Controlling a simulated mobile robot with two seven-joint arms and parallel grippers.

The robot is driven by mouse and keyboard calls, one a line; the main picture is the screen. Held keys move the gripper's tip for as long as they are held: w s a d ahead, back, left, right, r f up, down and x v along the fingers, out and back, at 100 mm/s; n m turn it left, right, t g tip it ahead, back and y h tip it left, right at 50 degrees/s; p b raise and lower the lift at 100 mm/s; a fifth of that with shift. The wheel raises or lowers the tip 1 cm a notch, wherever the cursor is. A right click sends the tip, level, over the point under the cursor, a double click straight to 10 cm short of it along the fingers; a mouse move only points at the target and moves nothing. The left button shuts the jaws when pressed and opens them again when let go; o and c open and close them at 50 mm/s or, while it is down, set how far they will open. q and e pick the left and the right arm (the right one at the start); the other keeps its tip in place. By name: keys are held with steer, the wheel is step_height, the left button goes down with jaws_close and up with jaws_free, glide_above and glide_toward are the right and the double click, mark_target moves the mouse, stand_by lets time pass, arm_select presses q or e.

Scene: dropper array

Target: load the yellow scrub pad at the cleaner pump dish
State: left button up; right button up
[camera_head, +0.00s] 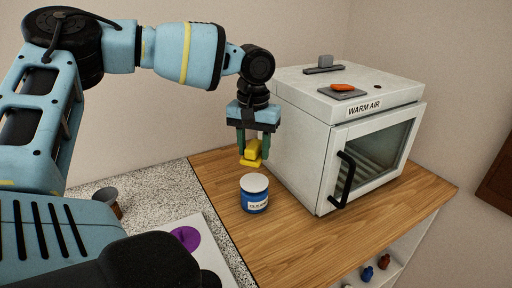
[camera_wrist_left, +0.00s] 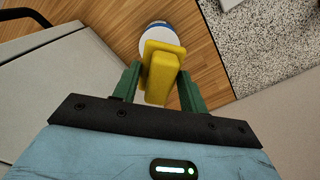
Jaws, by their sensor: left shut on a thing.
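My left gripper (camera_head: 253,146) is shut on the yellow scrub pad (camera_head: 252,152), which has a raised block on a flatter base. In the left wrist view the pad (camera_wrist_left: 161,68) sits between the green fingers (camera_wrist_left: 158,88). The cleaner pump dish (camera_head: 254,194) is a blue jar with a white round top and a label, upright on the wooden counter. The pad is held above and slightly behind it, apart from it in the head view. In the left wrist view the pad covers part of the white top (camera_wrist_left: 146,37). My right gripper is not in view.
A white warm air cabinet (camera_head: 318,150) with a black door handle (camera_head: 344,180) stands close to the right. An orange item (camera_head: 342,87) lies on its top. A small dark cup (camera_head: 107,203) stands on the speckled counter at left. Wooden counter (camera_head: 300,240) in front is clear.

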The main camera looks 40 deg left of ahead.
mark_target(254, 182)
arm_select(q)
steer(key=shift+f, duration=0.1)
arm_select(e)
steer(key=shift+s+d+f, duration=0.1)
arm_select(q)
steer(key=shift+d+f, duration=0.1)
steer(key=shift+f+b, duration=0.7)
steer(key=shift+f, duration=1.1)
steer(key=shift+f+b, duration=0.35)
steer(key=shift+f, duration=0.65)
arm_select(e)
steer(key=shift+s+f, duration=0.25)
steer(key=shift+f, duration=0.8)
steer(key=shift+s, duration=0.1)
arm_select(q)
steer(key=shift+f+b, duration=0.45)
steer(key=shift+f, duration=0.7)
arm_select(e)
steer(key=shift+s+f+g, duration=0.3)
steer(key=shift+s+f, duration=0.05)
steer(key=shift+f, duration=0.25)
